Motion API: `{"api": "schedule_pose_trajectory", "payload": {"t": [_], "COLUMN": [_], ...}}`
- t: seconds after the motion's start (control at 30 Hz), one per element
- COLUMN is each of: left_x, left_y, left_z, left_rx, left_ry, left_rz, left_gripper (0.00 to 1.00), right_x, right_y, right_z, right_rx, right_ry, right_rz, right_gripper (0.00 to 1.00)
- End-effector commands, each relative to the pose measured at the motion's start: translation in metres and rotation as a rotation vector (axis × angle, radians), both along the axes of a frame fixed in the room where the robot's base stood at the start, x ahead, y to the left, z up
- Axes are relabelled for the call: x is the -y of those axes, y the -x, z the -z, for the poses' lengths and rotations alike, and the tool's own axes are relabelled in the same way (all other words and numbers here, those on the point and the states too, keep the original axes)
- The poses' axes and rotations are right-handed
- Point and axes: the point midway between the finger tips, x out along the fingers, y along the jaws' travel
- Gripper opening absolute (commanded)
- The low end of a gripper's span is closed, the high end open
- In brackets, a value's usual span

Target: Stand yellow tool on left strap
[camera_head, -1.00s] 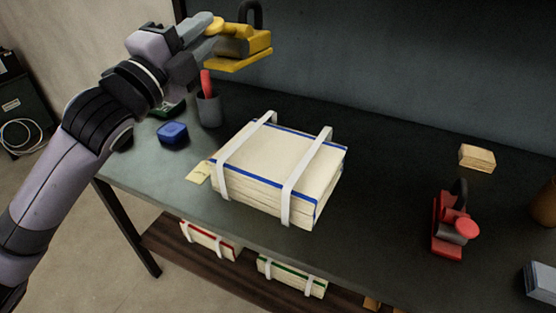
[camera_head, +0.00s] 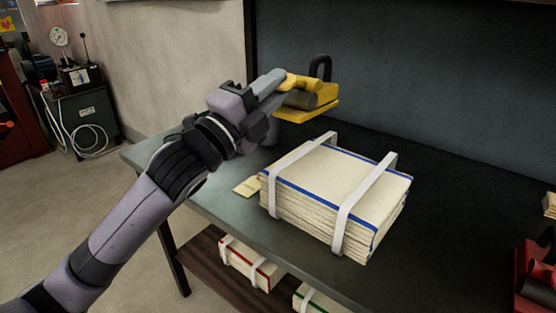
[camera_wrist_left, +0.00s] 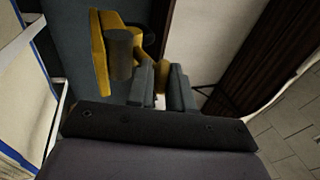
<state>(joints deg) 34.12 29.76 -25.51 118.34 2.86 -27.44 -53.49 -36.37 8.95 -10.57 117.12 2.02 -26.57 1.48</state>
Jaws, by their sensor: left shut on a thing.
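The yellow tool (camera_head: 322,100), with a dark handle loop and a grey cylinder, is held in the air behind the stack bound by straps. My left gripper (camera_head: 284,88) is shut on its yellow knob. The tool also shows in the left wrist view (camera_wrist_left: 99,52), beyond the gripper fingers (camera_wrist_left: 162,82). The left strap (camera_head: 296,158) is a white band around the left part of the cream, blue-edged stack (camera_head: 345,178). The tool is apart from this strap. A second white strap (camera_head: 362,198) crosses the stack's right part. My right gripper is out of view.
A red tool (camera_head: 535,275) stands on the dark table (camera_head: 440,235) at the right edge. A yellow note (camera_head: 246,187) lies left of the stack. More strapped stacks (camera_head: 250,262) sit on the lower shelf.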

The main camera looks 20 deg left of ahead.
Motion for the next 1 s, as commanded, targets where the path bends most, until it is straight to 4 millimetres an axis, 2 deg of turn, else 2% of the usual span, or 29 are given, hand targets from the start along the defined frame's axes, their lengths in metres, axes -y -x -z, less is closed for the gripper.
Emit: {"api": "schedule_pose_trajectory", "payload": {"t": [0.1,0.3,0.57,0.83,1.0], "left_x": [0.000,0.000,0.000,0.000,0.000], "left_y": [0.001,0.002,0.001,0.001,0.002], "left_z": [0.028,0.061,0.075,0.110,0.113], "left_rx": [0.008,0.012,0.014,0.012,0.016], "left_ry": [0.003,0.003,0.001,0.002,0.002], "left_rz": [0.001,0.002,0.002,0.001,0.002], "left_gripper": [0.00,0.00,0.00,0.00,0.00], "right_x": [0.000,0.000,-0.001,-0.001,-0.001], "right_y": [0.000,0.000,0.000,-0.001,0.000], "right_z": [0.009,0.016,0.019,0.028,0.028], "right_rx": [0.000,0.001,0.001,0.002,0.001], "right_ry": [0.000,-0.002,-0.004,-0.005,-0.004], "right_rz": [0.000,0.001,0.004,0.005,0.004], "right_gripper": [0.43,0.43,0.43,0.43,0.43]}}
